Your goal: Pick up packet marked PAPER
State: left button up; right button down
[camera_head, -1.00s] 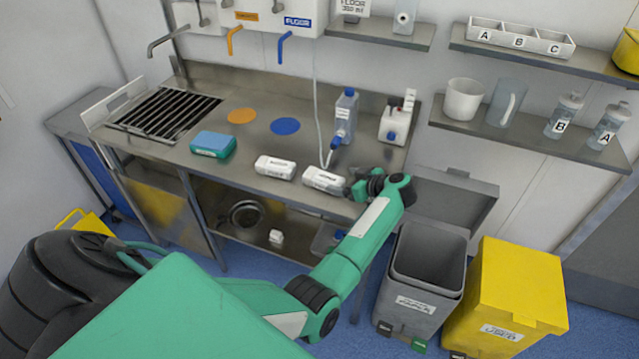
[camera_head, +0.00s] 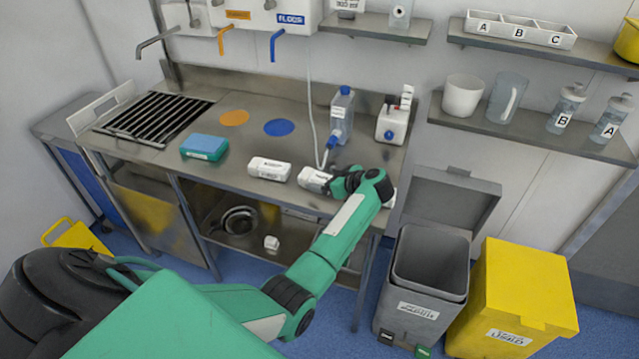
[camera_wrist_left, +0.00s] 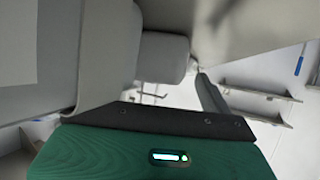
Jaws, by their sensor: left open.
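Two white packets lie on the steel counter (camera_head: 235,145). The left packet (camera_head: 269,168) lies clear; the right packet (camera_head: 313,179) has its right end hidden by my left gripper. Their dark print is too small to read, so I cannot tell which is marked PAPER. My left gripper (camera_head: 338,187) is open at the right packet's right end, reaching in from the front; whether it touches is unclear. My right gripper is not in view.
A white thing (camera_head: 390,198) shows partly beside my wrist. A teal pack (camera_head: 204,147) lies left. A grey bin (camera_head: 425,285) and yellow bin (camera_head: 512,300) stand at right.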

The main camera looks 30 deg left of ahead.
pick_arm(q)
jog(key=c, duration=1.3)
jog(key=shift+o, duration=0.2)
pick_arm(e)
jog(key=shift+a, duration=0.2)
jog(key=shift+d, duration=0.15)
